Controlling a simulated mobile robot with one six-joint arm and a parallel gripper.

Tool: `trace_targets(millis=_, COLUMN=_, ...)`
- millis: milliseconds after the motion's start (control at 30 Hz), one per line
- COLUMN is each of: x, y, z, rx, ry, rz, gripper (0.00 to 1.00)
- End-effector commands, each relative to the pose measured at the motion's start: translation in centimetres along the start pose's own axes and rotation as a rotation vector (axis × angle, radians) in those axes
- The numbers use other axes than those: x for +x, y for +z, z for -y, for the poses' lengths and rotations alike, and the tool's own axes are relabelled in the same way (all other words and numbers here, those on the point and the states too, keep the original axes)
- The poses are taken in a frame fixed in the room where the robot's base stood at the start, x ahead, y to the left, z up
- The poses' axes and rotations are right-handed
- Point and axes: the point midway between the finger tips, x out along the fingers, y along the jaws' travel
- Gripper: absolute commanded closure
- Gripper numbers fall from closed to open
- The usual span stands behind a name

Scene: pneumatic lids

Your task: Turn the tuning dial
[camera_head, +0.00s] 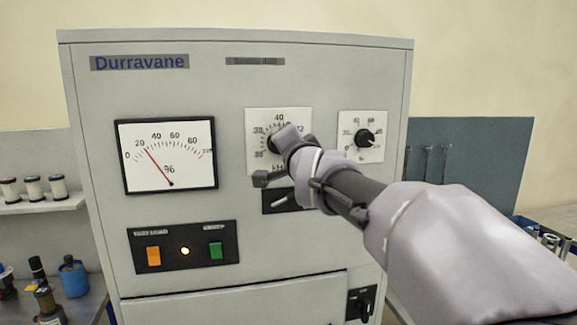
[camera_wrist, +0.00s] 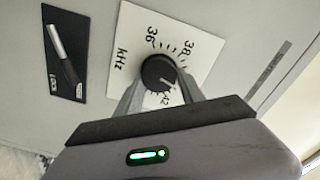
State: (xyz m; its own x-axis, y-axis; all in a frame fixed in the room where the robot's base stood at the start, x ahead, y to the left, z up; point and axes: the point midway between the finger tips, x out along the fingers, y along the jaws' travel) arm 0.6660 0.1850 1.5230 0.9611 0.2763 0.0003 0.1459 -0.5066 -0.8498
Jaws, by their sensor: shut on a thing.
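The tuning dial is a black round knob on a white kHz scale plate (camera_head: 254,125), on the front of the grey Durravane cabinet. In the wrist view the black knob (camera_wrist: 159,73) sits between the two grey fingers, its white pointer line toward the lower right part of the scale. My gripper (camera_wrist: 160,92) is shut on this knob. In the head view my gripper (camera_head: 284,140) and wrist cover most of the knob and part of its scale.
A smaller black knob (camera_head: 364,138) on a percent plate is to the right. A needle meter (camera_head: 169,155) is to the left, its needle near 20. Below it are an orange button (camera_head: 153,256), a lit lamp (camera_head: 185,251) and a green button (camera_head: 216,250). A rotary switch (camera_head: 361,304) is lower right.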

Motion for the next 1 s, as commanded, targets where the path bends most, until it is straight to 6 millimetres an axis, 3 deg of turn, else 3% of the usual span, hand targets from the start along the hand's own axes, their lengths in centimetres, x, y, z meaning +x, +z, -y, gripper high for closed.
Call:
trace_targets(millis=500, x=0.02, y=0.09, z=-0.29, rx=0.439, ry=0.000, rz=0.000, gripper=0.95)
trace_targets(millis=1000, x=0.02, y=0.07, z=-0.29, rx=0.630, ry=-0.001, rz=0.000, gripper=0.95)
